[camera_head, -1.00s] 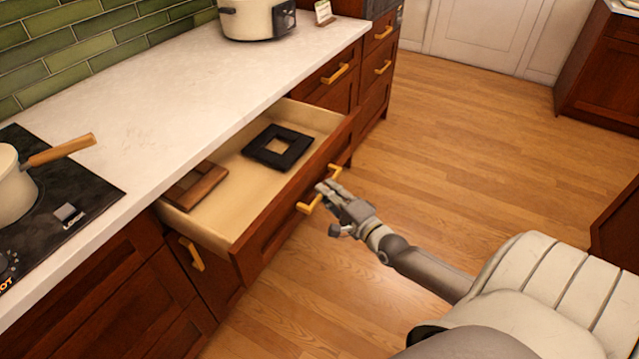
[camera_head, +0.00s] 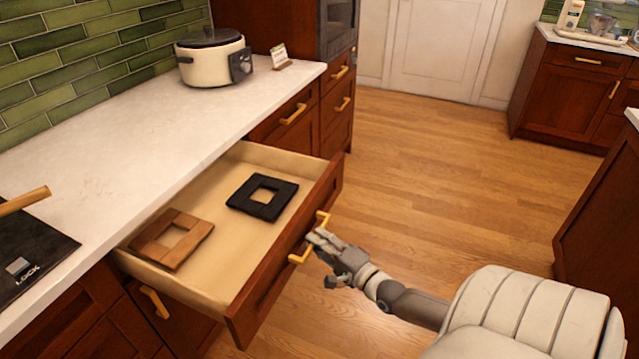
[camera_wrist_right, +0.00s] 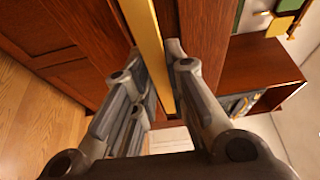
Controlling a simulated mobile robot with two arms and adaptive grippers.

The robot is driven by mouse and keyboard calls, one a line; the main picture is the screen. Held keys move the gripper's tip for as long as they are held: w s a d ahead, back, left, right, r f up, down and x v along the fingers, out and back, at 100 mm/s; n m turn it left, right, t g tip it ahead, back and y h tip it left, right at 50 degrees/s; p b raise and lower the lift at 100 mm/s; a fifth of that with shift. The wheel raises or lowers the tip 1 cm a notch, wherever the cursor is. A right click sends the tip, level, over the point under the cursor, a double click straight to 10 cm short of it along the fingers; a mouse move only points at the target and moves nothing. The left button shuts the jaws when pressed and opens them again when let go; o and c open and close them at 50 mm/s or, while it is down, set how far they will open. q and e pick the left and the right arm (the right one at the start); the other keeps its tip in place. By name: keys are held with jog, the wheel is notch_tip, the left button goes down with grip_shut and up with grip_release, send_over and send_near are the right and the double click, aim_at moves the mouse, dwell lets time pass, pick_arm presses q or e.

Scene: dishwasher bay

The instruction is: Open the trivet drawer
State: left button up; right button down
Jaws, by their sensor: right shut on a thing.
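The trivet drawer (camera_head: 226,285) stands pulled out from under the counter in the head view. A brown wooden square trivet (camera_head: 150,251) and a black square trivet (camera_head: 240,204) lie inside it, apart from each other. My right gripper (camera_head: 315,241) is at the drawer front, shut on the yellow drawer handle (camera_head: 299,258). In the right wrist view the handle (camera_wrist_right: 148,45) runs between the two fingers. The fingers hide the middle of the handle in the head view. My left gripper is not in view.
A white countertop (camera_head: 110,165) runs above the drawer, with a cream cooker (camera_head: 212,62) and a small card stand (camera_head: 280,58) at its far end. A black hob (camera_head: 30,262) is at left. The wooden floor (camera_head: 440,170) right of the drawer is clear.

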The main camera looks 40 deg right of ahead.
jog(key=c, duration=1.4)
grip_release()
jog(key=shift+c, duration=0.2)
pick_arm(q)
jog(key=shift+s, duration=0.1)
pick_arm(e)
jog(key=s, duration=1.2)
